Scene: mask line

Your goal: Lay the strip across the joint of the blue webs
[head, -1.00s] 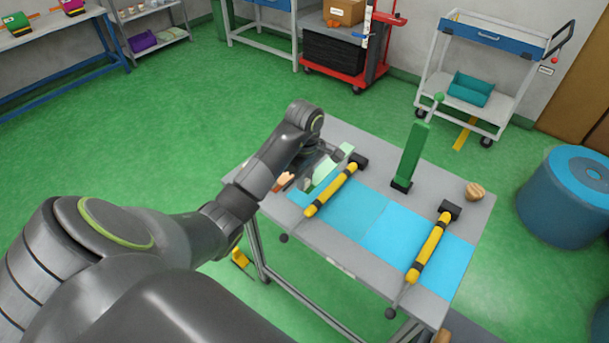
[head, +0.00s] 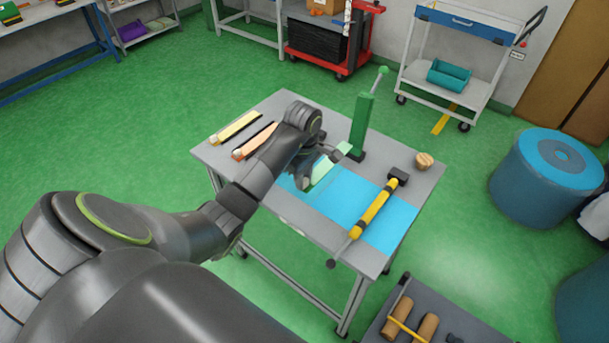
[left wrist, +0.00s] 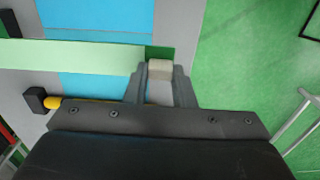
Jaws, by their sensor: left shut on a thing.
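My left gripper (head: 318,172) is over the far left part of the table, shut on the pale green strip (head: 345,151). In the left wrist view the strip (left wrist: 70,54) stretches left from the fingertips (left wrist: 158,82) across the blue webs; a small beige block (left wrist: 160,69) shows between the fingers. I cannot tell whether the strip touches the webs. The right blue web (head: 392,232) lies flat under a yellow bar (head: 374,212). The left web is partly hidden by my arm and gripper. A faint line across the blue (left wrist: 95,29) may be the joint. My right gripper is out of view.
A green lever press (head: 361,125) stands at the table's back edge, close to the strip. A round tan knob (head: 424,160) sits at the back right. A yellow strip (head: 235,127) and a reddish strip (head: 254,141) lie at the left. A dark tray with brown rolls (head: 397,318) is at the front.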

